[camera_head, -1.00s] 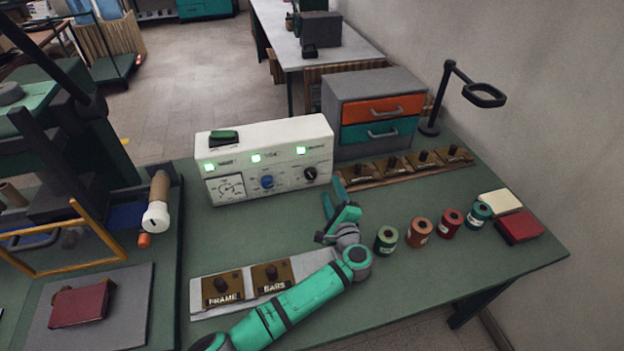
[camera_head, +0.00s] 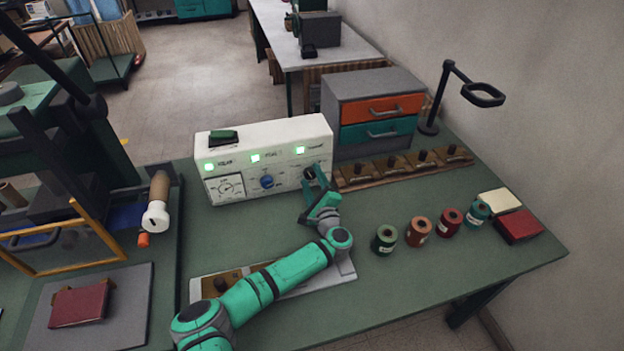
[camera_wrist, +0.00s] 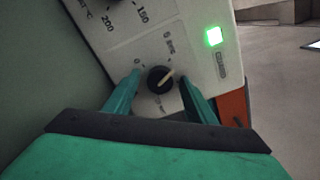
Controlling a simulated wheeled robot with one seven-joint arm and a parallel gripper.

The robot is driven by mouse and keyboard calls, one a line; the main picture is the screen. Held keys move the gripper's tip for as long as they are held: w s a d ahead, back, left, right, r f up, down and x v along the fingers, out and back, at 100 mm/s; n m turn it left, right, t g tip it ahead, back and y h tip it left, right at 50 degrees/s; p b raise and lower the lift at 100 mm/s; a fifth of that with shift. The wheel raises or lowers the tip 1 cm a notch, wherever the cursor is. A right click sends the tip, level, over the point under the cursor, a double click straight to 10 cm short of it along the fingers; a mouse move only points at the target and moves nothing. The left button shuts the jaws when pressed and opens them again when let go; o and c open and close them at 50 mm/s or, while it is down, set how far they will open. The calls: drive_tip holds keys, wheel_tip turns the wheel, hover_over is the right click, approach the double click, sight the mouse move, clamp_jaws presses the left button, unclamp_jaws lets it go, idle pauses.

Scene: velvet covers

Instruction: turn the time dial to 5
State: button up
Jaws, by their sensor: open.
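The white control box (camera_head: 228,151) stands on the green bench with three lit green indicators on its front. The time dial, a black knob with a pale pointer line, shows in the wrist view (camera_wrist: 160,79); its pointer aims up and to the right there. In the head view my gripper hides this dial. My gripper (camera_head: 312,172) is at the right end of the box's front. In the wrist view its two open teal fingers (camera_wrist: 160,88) stand on either side of the knob, with small gaps visible. The dial's numbers are mostly too small to read.
A drawer cabinet (camera_head: 372,87) stands behind right. A wooden rack (camera_head: 365,180) of stamps is to the right, and several spools (camera_head: 418,231) stand nearer the bench edge.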

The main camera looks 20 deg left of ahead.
drive_tip(key=shift+w+a, duration=0.1)
drive_tip(key=shift+w, duration=0.05)
drive_tip(key=c, duration=1)
drive_tip(key=shift+n, duration=1.6)
drive_tip(key=shift+c, duration=0.2)
drive_tip(key=o, duration=1)
drive_tip(key=shift+o, duration=0.2)
